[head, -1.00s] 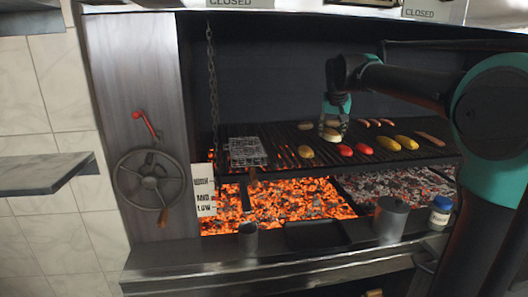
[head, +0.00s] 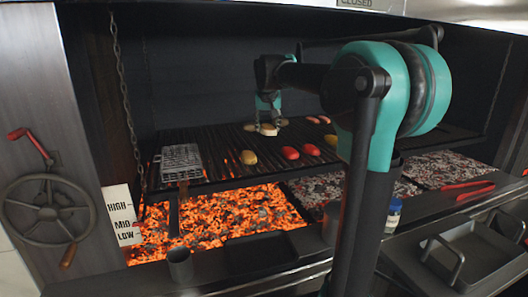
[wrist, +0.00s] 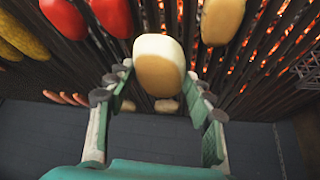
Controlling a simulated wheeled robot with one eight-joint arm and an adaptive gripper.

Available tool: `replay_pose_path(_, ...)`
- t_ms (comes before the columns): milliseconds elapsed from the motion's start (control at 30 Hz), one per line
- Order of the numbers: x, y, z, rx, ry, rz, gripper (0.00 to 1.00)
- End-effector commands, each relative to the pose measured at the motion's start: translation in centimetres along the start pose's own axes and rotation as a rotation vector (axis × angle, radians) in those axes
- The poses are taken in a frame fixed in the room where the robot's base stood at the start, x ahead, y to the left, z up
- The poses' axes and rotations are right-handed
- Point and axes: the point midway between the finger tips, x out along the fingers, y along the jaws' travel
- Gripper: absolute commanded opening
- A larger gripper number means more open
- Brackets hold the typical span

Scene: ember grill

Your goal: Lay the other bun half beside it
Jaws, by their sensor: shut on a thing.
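My gripper (head: 268,108) points down over the back part of the grill grate (head: 210,141). It is shut on a bun half (head: 267,129). In the wrist view this bun half (wrist: 158,65) is pale on top and tan on its near face, between the fingertips. Whether it touches the bars, I cannot tell. Two more pale pieces that look like bun halves lie behind it on the grate. One shows to the left (head: 249,127) and one to the right (head: 282,122) in the head view; the fingers partly cover them in the wrist view.
In front lie a yellow-tan piece (head: 248,157) and two red peppers (head: 290,153). Sausages (head: 318,120) lie at the back right. A wire basket (head: 181,160) sits on the grate's left, with bare bars beside it. Embers (head: 220,217) glow below.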

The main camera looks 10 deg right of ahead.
Motion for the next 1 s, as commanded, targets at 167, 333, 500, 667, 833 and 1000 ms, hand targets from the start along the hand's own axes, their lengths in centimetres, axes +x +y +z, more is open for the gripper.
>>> replay_pose_path(167, 3.5, -0.1, 2.0, 0.000, 0.000, 0.000, 0.30)
replay_pose_path(333, 5.2, -0.2, 3.0, 0.000, 0.000, 0.000, 0.30)
replay_pose_path(500, 6.1, -0.2, 3.5, 0.000, 0.000, 0.000, 0.30)
replay_pose_path(667, 7.9, -0.2, 4.6, 0.000, 0.000, 0.000, 0.30)
replay_pose_path(833, 8.8, -0.3, 5.2, 0.000, 0.000, 0.000, 0.30)
replay_pose_path(1000, 8.8, -0.3, 5.1, 0.000, 0.000, 0.000, 0.30)
